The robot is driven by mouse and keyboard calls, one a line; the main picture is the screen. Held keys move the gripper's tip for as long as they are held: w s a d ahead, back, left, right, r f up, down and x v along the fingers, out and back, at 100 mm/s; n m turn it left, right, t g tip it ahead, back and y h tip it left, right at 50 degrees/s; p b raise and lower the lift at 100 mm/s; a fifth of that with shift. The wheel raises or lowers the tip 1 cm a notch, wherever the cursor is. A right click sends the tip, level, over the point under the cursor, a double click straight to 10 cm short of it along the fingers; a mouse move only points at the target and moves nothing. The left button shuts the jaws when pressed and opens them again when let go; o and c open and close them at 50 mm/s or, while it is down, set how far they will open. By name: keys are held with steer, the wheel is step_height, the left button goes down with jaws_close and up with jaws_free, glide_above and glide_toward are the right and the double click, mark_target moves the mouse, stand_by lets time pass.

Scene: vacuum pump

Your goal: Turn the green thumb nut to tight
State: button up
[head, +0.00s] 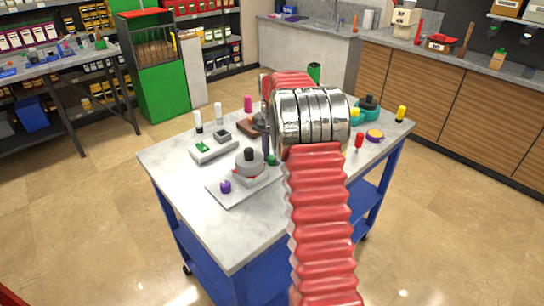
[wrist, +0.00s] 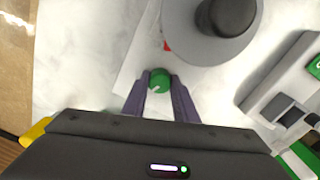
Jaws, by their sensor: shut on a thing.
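The green thumb nut (wrist: 160,78) is round, with a pale mark near its lower left edge in the wrist view. My gripper (wrist: 160,86) is shut on it, one purple-grey finger on each side. In the head view the nut (head: 272,160) shows just beside my gripper (head: 268,158), which points down from my arm. The vacuum pump (wrist: 200,45), a grey round body with a black knob on top, stands close beside the nut. In the head view the pump (head: 247,172) sits on a pale plate (head: 229,197), with a purple knob (head: 225,186) at the plate's front.
A grey device with a green patch (head: 204,148) lies left of the pump. White and pink bottles (head: 248,103) stand behind. A teal object (head: 365,112), a red bottle (head: 359,140) and a purple dish (head: 375,135) are at the right. The table's front left is clear.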

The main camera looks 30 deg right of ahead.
mark_target(272, 157)
steer(key=shift+w+m, duration=0.1)
steer(key=shift+m, duration=1)
steer(key=shift+r, duration=0.1)
steer(key=o, duration=1.1)
steer(key=shift+c, duration=0.2)
step_height(272, 157, up, 14)
steer(key=shift+f, duration=0.2)
